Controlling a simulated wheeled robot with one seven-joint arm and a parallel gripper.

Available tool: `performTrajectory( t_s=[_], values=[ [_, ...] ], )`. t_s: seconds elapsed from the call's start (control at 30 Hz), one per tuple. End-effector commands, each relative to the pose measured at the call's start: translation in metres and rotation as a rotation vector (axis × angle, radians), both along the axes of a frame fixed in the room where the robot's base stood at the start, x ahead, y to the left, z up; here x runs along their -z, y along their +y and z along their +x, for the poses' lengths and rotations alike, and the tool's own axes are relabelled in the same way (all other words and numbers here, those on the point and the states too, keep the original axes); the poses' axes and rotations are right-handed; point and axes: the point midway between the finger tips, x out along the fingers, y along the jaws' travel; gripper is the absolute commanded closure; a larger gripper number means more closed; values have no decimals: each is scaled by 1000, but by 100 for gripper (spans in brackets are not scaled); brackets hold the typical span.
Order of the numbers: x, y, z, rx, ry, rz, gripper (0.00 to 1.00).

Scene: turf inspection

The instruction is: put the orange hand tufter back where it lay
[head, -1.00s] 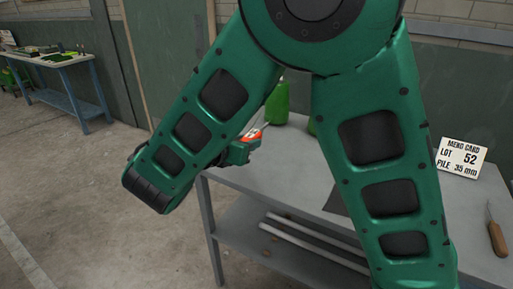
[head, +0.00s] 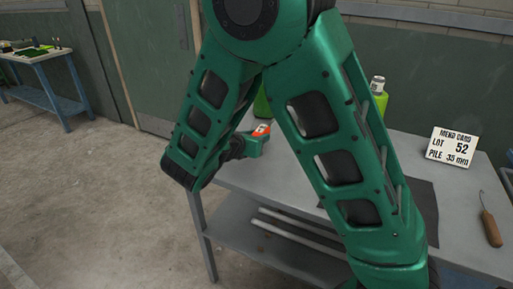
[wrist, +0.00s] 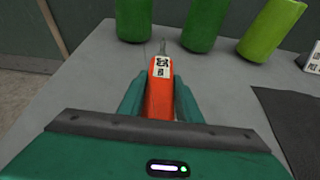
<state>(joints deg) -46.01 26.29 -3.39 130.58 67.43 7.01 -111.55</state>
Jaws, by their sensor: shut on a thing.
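The orange hand tufter (wrist: 160,92) is between the two green fingers of my gripper (wrist: 160,100), with its thin metal tip pointing away from me and a white label on its top. In the head view, the tufter (head: 261,130) shows as a small orange piece at my gripper (head: 255,143), near the left end of the grey table (head: 285,170). My gripper is shut on it. I cannot tell whether the tufter touches the table top. A dark mat (wrist: 290,115) lies to the right in the wrist view; my arm partly hides it in the head view.
Several green cylinders, including one on the left (wrist: 134,18), one in the middle (wrist: 204,25) and a lighter one (wrist: 270,30), stand beyond the tufter. A sign (head: 453,147) and a wooden-handled hook tool (head: 490,226) are at the right. Bare table surrounds the tufter.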

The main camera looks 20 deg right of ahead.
Motion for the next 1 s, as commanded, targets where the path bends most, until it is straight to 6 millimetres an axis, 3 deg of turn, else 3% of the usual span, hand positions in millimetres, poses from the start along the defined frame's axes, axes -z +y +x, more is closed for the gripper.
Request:
performTrajectory(
  t_s=[0.17,0.43,0.8,0.83,0.9,1.0],
  values=[
    [7,-3,2,-1,1,-1,100],
    [39,-3,2,1,2,-3,100],
    [43,-3,2,1,-1,0,100],
    [44,-3,1,1,1,0,66],
    [44,-3,1,1,1,0,50],
    [44,-3,1,1,1,0,50]
  ],
)
